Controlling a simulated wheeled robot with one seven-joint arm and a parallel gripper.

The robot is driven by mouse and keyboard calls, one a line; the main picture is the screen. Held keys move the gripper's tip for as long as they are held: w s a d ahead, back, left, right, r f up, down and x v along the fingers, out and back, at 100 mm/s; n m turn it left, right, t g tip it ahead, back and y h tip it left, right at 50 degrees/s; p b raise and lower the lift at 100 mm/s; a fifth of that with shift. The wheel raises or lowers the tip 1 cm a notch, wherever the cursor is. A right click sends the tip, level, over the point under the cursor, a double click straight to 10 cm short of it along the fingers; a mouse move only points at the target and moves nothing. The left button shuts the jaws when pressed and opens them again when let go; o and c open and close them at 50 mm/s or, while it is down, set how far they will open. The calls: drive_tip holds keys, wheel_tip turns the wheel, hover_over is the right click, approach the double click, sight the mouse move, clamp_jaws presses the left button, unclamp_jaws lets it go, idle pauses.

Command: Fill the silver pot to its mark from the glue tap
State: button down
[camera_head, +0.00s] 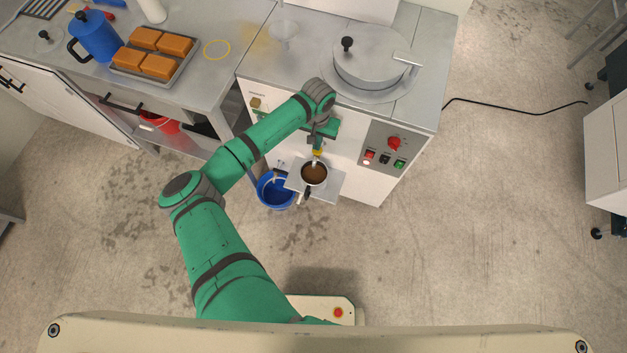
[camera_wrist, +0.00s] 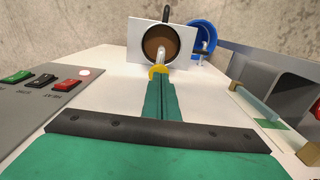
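The silver pot (camera_head: 314,174) stands on a small grey shelf (camera_head: 330,184) at the front of the box-former machine. It holds brown glue, and its handle points toward the front. The pot also shows in the wrist view (camera_wrist: 176,34), below the tap's metal spout (camera_wrist: 161,55). I cannot make out the mark or whether glue is running. The glue tap's yellow part (camera_wrist: 157,72) lies right at the tips of my gripper (camera_wrist: 160,84), seeming to touch them. The green fingers are together, with only a thin seam between them. My gripper also shows in the head view (camera_head: 318,146).
A blue bucket (camera_head: 274,190) stands on the floor beside the shelf. A control panel (camera_head: 388,148) with a red knob and buttons is right of the tap. A lidded round vessel (camera_head: 368,62) sits on top.

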drive_tip(key=shift+d+r, duration=0.15)
drive_tip(key=shift+r, duration=2.8)
